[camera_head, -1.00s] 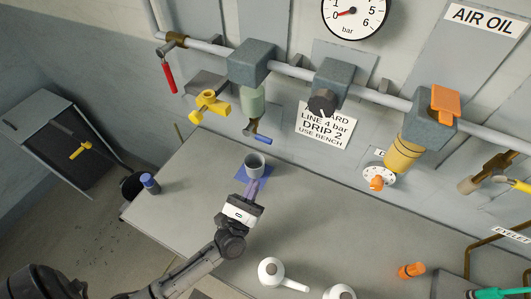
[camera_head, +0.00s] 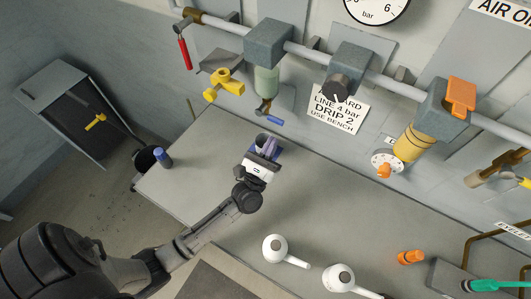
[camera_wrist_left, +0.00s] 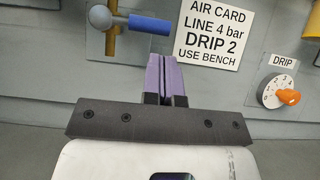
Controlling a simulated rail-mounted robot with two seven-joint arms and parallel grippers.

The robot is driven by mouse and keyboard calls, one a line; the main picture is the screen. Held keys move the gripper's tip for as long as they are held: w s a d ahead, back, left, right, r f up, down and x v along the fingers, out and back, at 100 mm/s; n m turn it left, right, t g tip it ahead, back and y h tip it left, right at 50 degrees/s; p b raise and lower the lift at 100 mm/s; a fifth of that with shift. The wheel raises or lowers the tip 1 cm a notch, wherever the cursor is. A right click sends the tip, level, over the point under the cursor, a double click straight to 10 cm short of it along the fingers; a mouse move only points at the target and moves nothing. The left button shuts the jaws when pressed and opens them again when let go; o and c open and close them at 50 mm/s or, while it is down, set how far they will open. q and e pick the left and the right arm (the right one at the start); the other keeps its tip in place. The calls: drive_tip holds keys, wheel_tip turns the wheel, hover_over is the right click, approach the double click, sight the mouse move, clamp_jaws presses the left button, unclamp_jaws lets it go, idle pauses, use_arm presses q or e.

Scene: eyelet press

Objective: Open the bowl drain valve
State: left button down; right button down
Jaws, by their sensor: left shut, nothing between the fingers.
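The bowl drain valve is a small brass tap with a blue lever (camera_head: 274,120), below the pale green bowl (camera_head: 266,80) on the wall pipe. In the left wrist view its blue lever (camera_wrist_left: 150,24) points right at the upper left, apart from my fingers. My left gripper (camera_head: 268,144) is shut and empty, its purple fingers together, below the valve in the head view. In the left wrist view the shut fingers (camera_wrist_left: 166,62) point toward the wall. My right gripper is not in view.
A yellow valve (camera_head: 222,86) and a red lever (camera_head: 184,54) are left of the bowl. A dial with an orange knob (camera_head: 385,168) is on the right.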

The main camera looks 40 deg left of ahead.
sight(270, 117)
use_arm(q)
drive_tip(key=shift+p+x, duration=0.3)
drive_tip(key=shift+x, duration=1.4)
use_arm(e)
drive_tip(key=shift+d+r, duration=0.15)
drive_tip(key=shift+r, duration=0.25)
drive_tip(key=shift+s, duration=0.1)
